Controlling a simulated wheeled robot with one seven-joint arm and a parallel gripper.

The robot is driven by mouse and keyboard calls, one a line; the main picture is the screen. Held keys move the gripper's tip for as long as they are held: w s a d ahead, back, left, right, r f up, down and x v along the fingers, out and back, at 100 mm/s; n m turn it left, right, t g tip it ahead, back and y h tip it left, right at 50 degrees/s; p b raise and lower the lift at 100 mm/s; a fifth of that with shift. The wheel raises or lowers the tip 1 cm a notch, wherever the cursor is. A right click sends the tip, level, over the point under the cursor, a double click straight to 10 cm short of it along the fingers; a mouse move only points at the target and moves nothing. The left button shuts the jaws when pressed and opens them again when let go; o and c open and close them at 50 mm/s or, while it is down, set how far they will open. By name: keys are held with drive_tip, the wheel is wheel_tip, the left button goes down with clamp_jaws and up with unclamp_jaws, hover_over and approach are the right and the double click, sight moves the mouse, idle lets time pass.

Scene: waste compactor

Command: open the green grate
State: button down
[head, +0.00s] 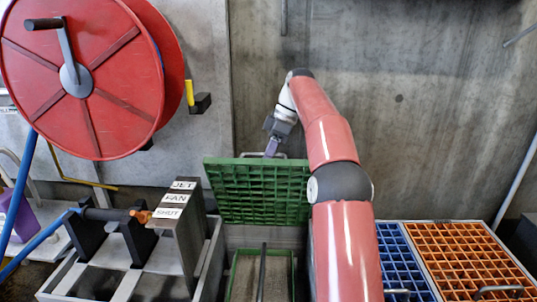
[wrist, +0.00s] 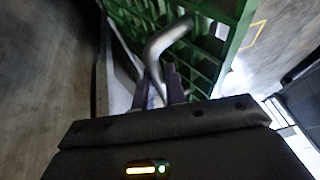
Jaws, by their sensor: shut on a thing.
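The green grate (head: 255,192) is tilted up, nearly upright, at the back of its opening in the head view. It also shows in the wrist view (wrist: 195,50). Below it lies the uncovered green-rimmed pit (head: 240,272). My gripper (head: 272,146) is at the grate's top edge. In the wrist view, my gripper (wrist: 165,88) is shut on the grate's grey bar handle (wrist: 168,38). My arm hides part of the grate's right side in the head view.
A blue grate (head: 403,262) and an orange grate (head: 465,255) lie flat at the right. A red hose reel (head: 80,75) hangs at the upper left. A nozzle stand labelled JET, FAN, SHUT (head: 178,215) stands left of the pit. A concrete wall (head: 400,120) is close behind.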

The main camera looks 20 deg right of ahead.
drive_tip(key=c, duration=1.8)
unclamp_jaws()
drive_tip(key=shift+d+f, duration=0.35)
drive_tip(key=shift+f, duration=0.15)
drive_tip(key=shift+o, duration=1)
drive_tip(key=shift+w+d, duration=0.1)
drive_tip(key=shift+d, duration=0.05)
drive_tip(key=shift+o, duration=0.7)
drive_tip(key=shift+a+r, duration=0.2)
drive_tip(key=shift+a, duration=0.1)
